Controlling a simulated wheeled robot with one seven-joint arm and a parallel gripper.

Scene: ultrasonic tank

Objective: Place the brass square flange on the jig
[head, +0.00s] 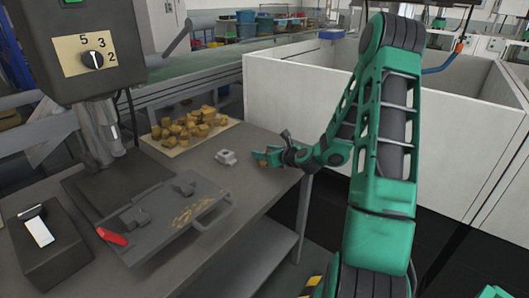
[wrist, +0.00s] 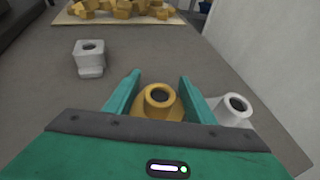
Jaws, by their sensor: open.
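A brass flange (wrist: 158,102) with a round, hollow collar stands on the table between the two fingers of my gripper (wrist: 160,80). The fingers are spread on either side of it, and its base is partly hidden by my gripper, so its outline is hard to tell. In the head view my gripper (head: 264,157) is at the table's right edge, over a bit of the brass (head: 262,163). What looks like the jig (head: 160,222) is a grey plate with two raised blocks, a red handle and a grip bar, left of my gripper.
A silver flange (wrist: 89,58) stands ahead left of my gripper, and another silver one (wrist: 236,108) is close beside the right finger. A tray of brass pieces (head: 170,150) lies at the back. The drill press (head: 97,130) stands over the left side. A black box (head: 45,248) is front left.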

